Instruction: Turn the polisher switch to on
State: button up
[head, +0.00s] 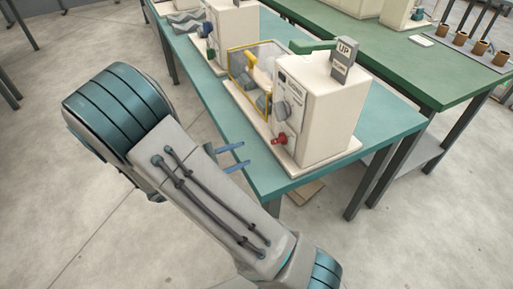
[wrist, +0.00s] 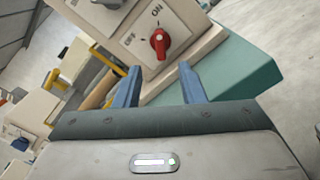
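The polisher is a cream box-shaped machine (head: 330,112) near the corner of a teal table. Its red switch (head: 279,139) sits low on the front face, below a grey dial (head: 283,110). In the wrist view the red switch (wrist: 160,42) is on a white plate with OFF to its left and ON above it. I cannot tell for sure which label its pointer faces. My gripper (head: 236,157) has two blue fingers, apart and empty, in front of the machine and short of the switch. In the wrist view the switch shows just beyond and between the fingertips of my gripper (wrist: 158,76).
The teal table (head: 268,181) ends just in front of the machine. A yellow-framed guard (head: 243,83) stands left of the switch. A grey UP sign (head: 344,58) rises on top. A green table (head: 430,75) stands behind. Bare floor lies in front.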

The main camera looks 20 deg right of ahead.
jog(key=a, duration=0.3)
jog(key=shift+s+a, duration=0.1)
jog(key=shift+a, duration=0.3)
jog(key=s+d+r+m+g+y+p, duration=0.2)
jog(key=s+d+r+m+g+y, duration=0.15)
jog(key=s+y, duration=0.2)
jog(key=s+a+r+m+t+y+p, duration=0.1)
jog(key=s+r+m+t+y+p, duration=0.3)
jog(key=r+m+y, duration=0.3)
notch_tip(320, 180, up, 4)
jog(key=s+t+y, duration=0.1)
jog(key=y, duration=0.4)
jog(key=shift+s+a+t, duration=0.25)
jog(key=shift+s+t, duration=0.1)
jog(key=shift+s, duration=0.05)
